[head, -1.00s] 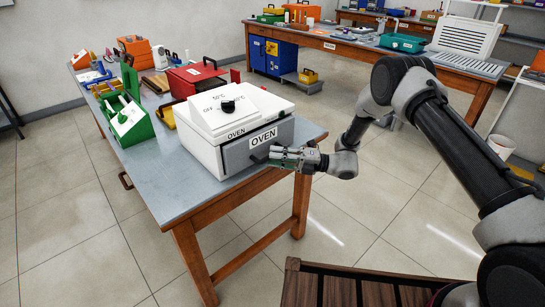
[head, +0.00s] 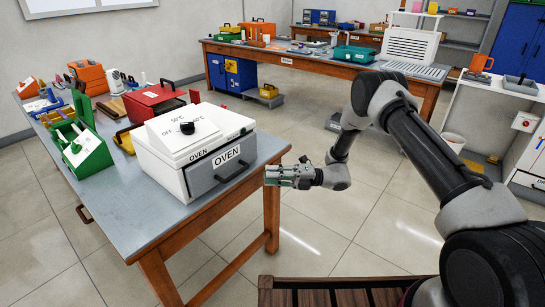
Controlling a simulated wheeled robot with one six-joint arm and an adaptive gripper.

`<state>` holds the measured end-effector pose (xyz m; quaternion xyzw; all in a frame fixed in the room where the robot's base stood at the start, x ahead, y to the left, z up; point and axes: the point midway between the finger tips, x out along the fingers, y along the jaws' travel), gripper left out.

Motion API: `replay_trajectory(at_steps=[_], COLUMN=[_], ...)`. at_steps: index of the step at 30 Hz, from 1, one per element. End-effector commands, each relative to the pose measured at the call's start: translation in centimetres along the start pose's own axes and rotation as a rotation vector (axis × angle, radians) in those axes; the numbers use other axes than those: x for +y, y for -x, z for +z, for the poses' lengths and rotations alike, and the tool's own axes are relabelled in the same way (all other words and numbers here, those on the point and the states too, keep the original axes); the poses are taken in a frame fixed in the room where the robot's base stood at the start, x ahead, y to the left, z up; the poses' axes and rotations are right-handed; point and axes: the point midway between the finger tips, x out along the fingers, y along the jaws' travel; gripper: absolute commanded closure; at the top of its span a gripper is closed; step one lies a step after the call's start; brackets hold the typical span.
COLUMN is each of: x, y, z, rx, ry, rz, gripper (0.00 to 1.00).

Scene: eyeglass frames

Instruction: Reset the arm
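My gripper (head: 270,176) is in the head view, in the air just right of the oven's drawer front and beyond the table's edge. It is apart from the drawer handle. Its fingers point left and are small and seen from the side, so I cannot tell whether they are open or shut. My arm reaches in from the lower right with its elbow raised. The white oven (head: 193,137) stands on the near end of the table, with a black knob on top. Its grey drawer front (head: 215,171) with a black handle (head: 232,171) looks closed.
The workbench (head: 125,195) holds a green toolbox (head: 85,148), a red case (head: 160,98) and several other items behind the oven. A second bench (head: 300,58) stands at the back. The floor between the benches is open. A slatted brown wooden surface (head: 345,294) is at the bottom.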

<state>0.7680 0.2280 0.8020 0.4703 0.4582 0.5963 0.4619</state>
Motion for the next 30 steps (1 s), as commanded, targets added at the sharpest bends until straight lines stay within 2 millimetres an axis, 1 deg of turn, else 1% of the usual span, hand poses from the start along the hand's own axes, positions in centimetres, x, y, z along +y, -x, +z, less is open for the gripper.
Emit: replay_trajectory(at_steps=[2,4,6,8,11,12,14,15,17,18,20,23,26,27,29,30], x=[0.0,-0.1,-0.6,-1.5,-3.6,-4.3,-4.6,-4.2,-3.2,-2.2,-0.8,2.2,5.9,7.5,10.1,11.8], y=[0.0,0.0,0.0,0.3,1.4,2.0,3.0,3.7,4.9,5.8,7.0,9.3,12.0,13.1,14.9,16.0], z=[0.0,0.0,0.0,-0.8,-4.2,-5.9,-8.3,-9.6,-11.3,-12.2,-13.3,-14.7,-15.9,-16.4,-17.2,-17.6], rx=[0.0,-0.001,0.002,0.034,0.136,0.183,0.272,0.337,0.442,0.51,0.604,0.761,0.934,1.008,1.123,1.198], ry=[0.013,0.061,0.149,0.242,0.381,0.427,0.515,0.585,0.699,0.773,0.876,1.048,1.23,1.305,1.414,1.483], rz=[0.0,-0.004,-0.024,-0.059,-0.122,-0.141,-0.164,-0.174,-0.182,-0.182,-0.177,-0.159,-0.125,-0.108,-0.078,-0.058], gripper=[0.77,0.77,0.77,0.77,0.77,0.77,0.77,0.77,0.77,0.77,0.77,0.77,0.77,0.77,0.77,0.77])
